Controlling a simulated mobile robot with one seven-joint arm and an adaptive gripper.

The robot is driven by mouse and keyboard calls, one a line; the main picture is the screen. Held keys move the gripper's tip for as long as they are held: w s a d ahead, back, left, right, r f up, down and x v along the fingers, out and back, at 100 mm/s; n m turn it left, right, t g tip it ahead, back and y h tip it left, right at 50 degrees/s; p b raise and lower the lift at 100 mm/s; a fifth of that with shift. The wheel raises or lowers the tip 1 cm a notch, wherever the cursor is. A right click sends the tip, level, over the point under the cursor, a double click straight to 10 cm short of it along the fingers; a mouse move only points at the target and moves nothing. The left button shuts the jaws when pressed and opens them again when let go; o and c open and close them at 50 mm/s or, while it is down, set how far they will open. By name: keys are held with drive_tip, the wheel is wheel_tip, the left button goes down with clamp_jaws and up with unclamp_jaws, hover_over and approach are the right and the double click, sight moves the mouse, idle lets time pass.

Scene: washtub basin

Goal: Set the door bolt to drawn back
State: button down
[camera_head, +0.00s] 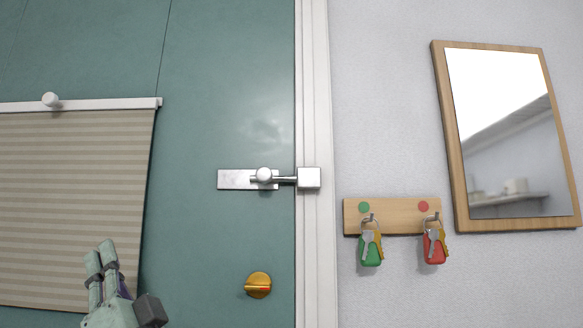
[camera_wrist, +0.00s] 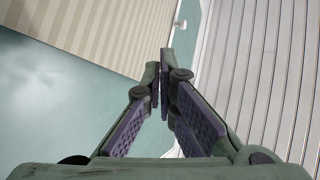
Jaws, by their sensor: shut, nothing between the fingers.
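The door bolt (camera_head: 232,179) is a silver plate with a round knob (camera_head: 264,174), mounted near the right edge of the teal door (camera_head: 215,100). Its rod runs right from the knob and reaches the square metal keeper (camera_head: 309,178) on the white door frame. My gripper (camera_head: 103,252) is at the lower left in the head view, in front of the striped blind, well left of and below the bolt. In the wrist view my gripper (camera_wrist: 163,75) has its fingertips together with nothing between them. The bolt is not seen in the wrist view.
A striped blind (camera_head: 70,190) with a white rail and knob covers the door's left part. A brass turn knob (camera_head: 258,285) is below the bolt. On the wall right of the frame hang a wooden key rack (camera_head: 392,214) with green and red keys and a mirror (camera_head: 505,130).

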drive_tip(key=w+d+r+m+h, duration=0.2)
drive_tip(key=w+d+m, duration=0.1)
drive_tip(key=d, duration=0.3)
drive_tip(key=w+d+r+m+t+h+p, duration=0.1)
drive_tip(key=w+d+r+m+h, duration=0.1)
drive_tip(key=d, duration=0.4)
drive_tip(key=w+d+r+m+t+h+p, duration=0.1)
drive_tip(key=w+d+r+m+h, duration=0.1)
drive_tip(key=d, duration=0.4)
drive_tip(key=shift+w+d+r+m+h, duration=0.2)
drive_tip(key=shift+w+r+m, duration=0.2)
drive_tip(key=shift+w+m, duration=0.2)
drive_tip(key=shift+w+d+r+m+h, duration=0.2)
drive_tip(key=shift+w+r+m, duration=0.15)
drive_tip(key=shift+w+m, duration=0.25)
drive_tip(key=m+g+h+p, duration=0.1)
drive_tip(key=m+h+p, duration=0.1)
drive_tip(key=m, duration=0.2)
approach(293, 182)
drive_tip(key=s+a+f, duration=0.1)
drive_tip(key=a, duration=0.1)
drive_tip(key=s+d+m+g, duration=0.2)
drive_tip(key=s+d, duration=0.3)
drive_tip(key=d, duration=0.1)
drive_tip(key=shift+r+m, duration=0.3)
drive_tip(key=shift+r, duration=0.05)
drive_tip(key=shift+d, duration=0.1)
